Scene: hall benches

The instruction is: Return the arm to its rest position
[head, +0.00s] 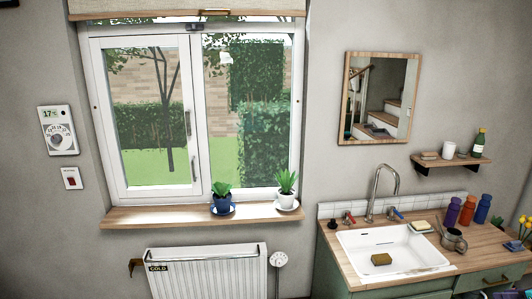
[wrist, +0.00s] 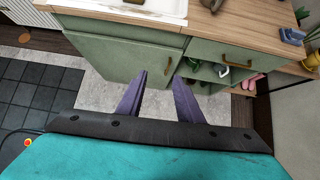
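My gripper (wrist: 160,78) shows in the wrist view as two purple fingers standing apart, with nothing between them. It is open and empty. Behind the fingers are the green cabinet front (wrist: 125,55) and the grey floor mat (wrist: 145,103). The fingers appear clear of both. The head view does not show my arm or gripper, so the arm's overall pose is hidden.
In the head view, a wooden counter (head: 480,243) holds a white sink (head: 350,240), a tap (head: 376,190) and several bottles. A radiator (head: 205,275) stands left, below the windowsill (head: 150,216) with two potted plants. An open cabinet shelf (wrist: 205,72) shows in the wrist view.

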